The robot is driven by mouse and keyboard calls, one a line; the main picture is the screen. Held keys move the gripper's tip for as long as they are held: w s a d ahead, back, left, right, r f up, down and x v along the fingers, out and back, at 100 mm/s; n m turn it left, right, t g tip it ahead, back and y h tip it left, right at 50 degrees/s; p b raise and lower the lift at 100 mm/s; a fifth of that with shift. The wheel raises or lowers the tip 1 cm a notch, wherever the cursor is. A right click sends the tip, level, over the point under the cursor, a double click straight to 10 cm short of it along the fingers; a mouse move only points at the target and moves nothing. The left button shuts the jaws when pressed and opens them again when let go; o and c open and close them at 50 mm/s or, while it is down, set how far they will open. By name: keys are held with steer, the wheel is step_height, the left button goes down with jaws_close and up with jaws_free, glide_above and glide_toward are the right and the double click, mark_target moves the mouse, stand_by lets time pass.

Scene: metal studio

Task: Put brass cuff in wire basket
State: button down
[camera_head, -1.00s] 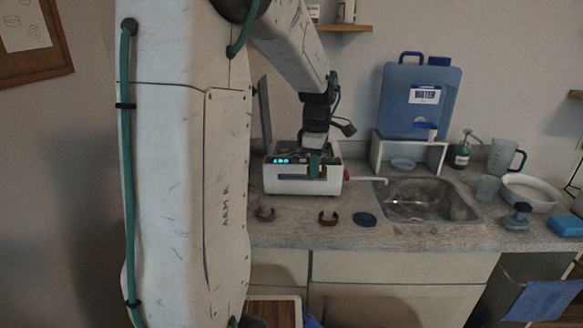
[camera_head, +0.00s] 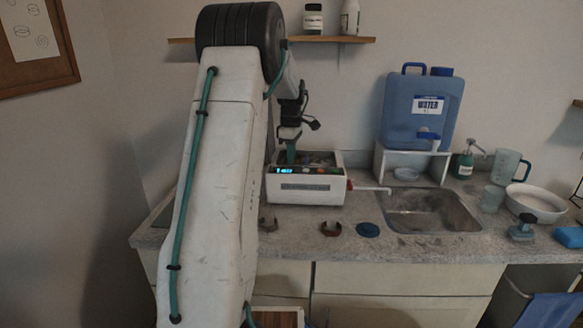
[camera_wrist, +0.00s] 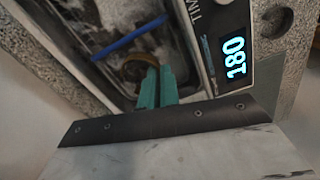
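In the wrist view the brass cuff (camera_wrist: 138,67) is a brownish-gold curved band at the tips of my gripper (camera_wrist: 154,74). The teal fingers are close together on its near edge and hide part of it. The cuff is over or inside the metal-lined tub of the white cleaner; I cannot tell whether it touches the bottom. The wire basket is hard to make out there; a blue bar (camera_wrist: 130,37) crosses the tub. In the head view my gripper (camera_head: 291,160) reaches into the left part of the cleaner's opening (camera_head: 308,190), and the cuff is hidden.
A greyish cuff (camera_head: 268,223), a copper-brown cuff (camera_head: 331,229) and a blue disc (camera_head: 368,230) lie on the counter (camera_head: 400,247) before the cleaner. A sink (camera_head: 432,213) and blue water container (camera_head: 420,108) are to the right. The cleaner's display reads 180.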

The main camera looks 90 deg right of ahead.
steer(key=shift+f, duration=1.9)
steer(key=shift+f, duration=0.15)
steer(key=c, duration=1.9)
jaws_free()
step_height(320, 180, up, 12)
steer(key=shift+r, duration=0.2)
